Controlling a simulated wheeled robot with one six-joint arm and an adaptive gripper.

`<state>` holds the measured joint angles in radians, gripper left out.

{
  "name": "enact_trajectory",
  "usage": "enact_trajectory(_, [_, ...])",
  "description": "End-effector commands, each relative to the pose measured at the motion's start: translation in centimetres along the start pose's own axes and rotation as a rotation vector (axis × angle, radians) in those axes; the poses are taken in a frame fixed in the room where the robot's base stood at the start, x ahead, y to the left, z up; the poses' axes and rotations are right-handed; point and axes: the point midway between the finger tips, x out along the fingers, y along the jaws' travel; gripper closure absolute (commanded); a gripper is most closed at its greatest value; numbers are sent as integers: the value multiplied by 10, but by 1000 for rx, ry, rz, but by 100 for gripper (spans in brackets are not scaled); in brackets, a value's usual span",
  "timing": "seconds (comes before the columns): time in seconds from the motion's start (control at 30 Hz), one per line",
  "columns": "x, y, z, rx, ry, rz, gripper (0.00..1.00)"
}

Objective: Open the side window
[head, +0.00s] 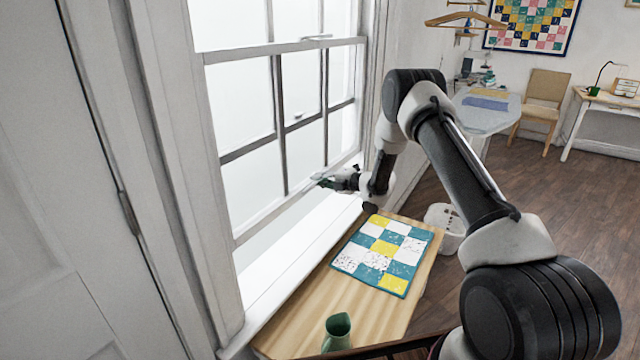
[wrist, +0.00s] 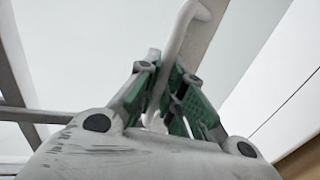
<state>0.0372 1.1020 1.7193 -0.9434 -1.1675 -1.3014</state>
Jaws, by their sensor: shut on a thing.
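The side window (head: 285,130) is a tall white sash window at the left in the head view, with panes divided by thin bars. Its lower rail (head: 262,222) runs just above the pale sill (head: 285,250); I cannot tell whether there is a gap between them. My gripper (head: 322,181) is at this rail, near its far end. In the wrist view, the green-padded fingers of my gripper (wrist: 170,100) are shut on a white curved bar handle (wrist: 178,40). The fingers hide part of the handle.
A wooden table (head: 300,310) stands below the window, with a patchwork piece (head: 385,255) and a green jug (head: 337,328) on it. A white basket (head: 445,222) is beyond it. An ironing board (head: 487,112) and chair (head: 545,100) stand farther back. The floor at right is clear.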

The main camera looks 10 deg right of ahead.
Motion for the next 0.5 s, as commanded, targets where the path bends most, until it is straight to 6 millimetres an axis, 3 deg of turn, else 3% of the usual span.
enact_trajectory(0.17, [0,2,1,-1,-1,3,100])
enact_trajectory(0.2, [0,2,1,-1,-1,3,83])
enact_trajectory(0.3, [0,1,1,-1,-1,3,69])
enact_trajectory(0.5, [0,1,1,-1,-1,1,69])
